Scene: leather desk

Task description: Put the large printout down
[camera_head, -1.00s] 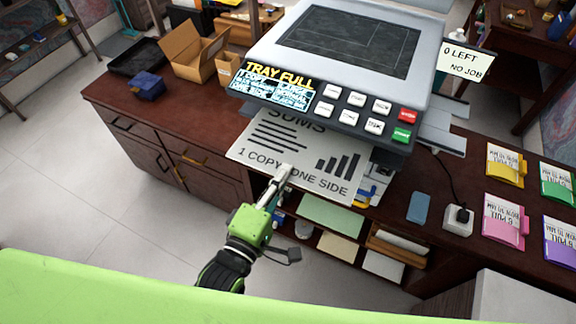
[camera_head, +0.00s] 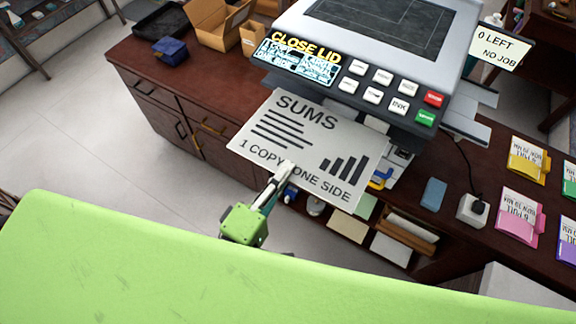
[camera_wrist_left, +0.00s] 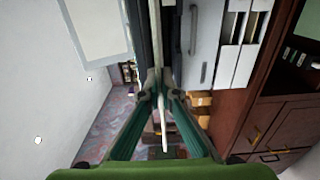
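The large printout (camera_head: 300,150) is a pale sheet marked SUMS and "1 COPY ONE SIDE", with text lines and a bar chart. It is in the air in front of the copier (camera_head: 370,40), above the desk's front edge and open shelves. My left gripper (camera_head: 287,168) is shut on its near edge. In the left wrist view the fingertips (camera_wrist_left: 160,98) meet on the sheet, which shows nearly edge-on. The copier's display (camera_head: 300,58) reads CLOSE LID. My right gripper is not in view.
The dark desk top (camera_head: 195,95) is bare left of the copier. A blue box (camera_head: 170,50), a black tray (camera_head: 160,20) and an open carton (camera_head: 218,22) stand at its back left. Coloured folders (camera_head: 520,215), a blue pad (camera_head: 433,194) and a socket box (camera_head: 473,209) lie right.

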